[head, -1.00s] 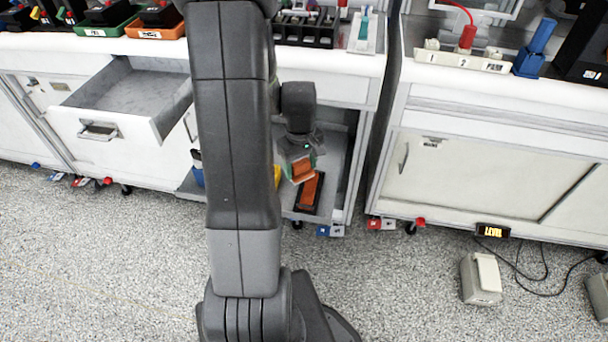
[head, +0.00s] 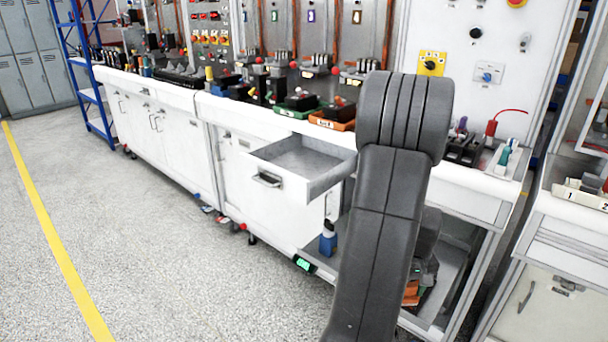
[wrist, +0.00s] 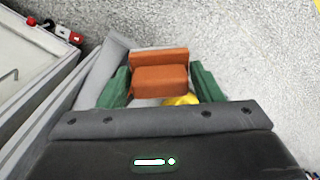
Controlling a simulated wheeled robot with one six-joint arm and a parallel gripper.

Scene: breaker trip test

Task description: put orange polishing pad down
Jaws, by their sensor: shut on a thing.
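The orange polishing pad (wrist: 160,80) is a blocky orange piece between the green fingertips of my gripper (wrist: 162,85) in the wrist view. My gripper is shut on it, with speckled floor seen behind. In the head view my own arm hides most of the gripper. A bit of orange (head: 411,290) shows just right of the arm, by the open lower shelf (head: 448,300); I cannot tell whether it is the held pad or another orange thing there.
A yellow thing (wrist: 180,100) peeks out below the pad. In the head view an open, empty drawer (head: 300,160) juts from the bench left of my arm. A blue bottle-like thing (head: 328,240) stands below it. The floor (head: 190,270) at left is clear.

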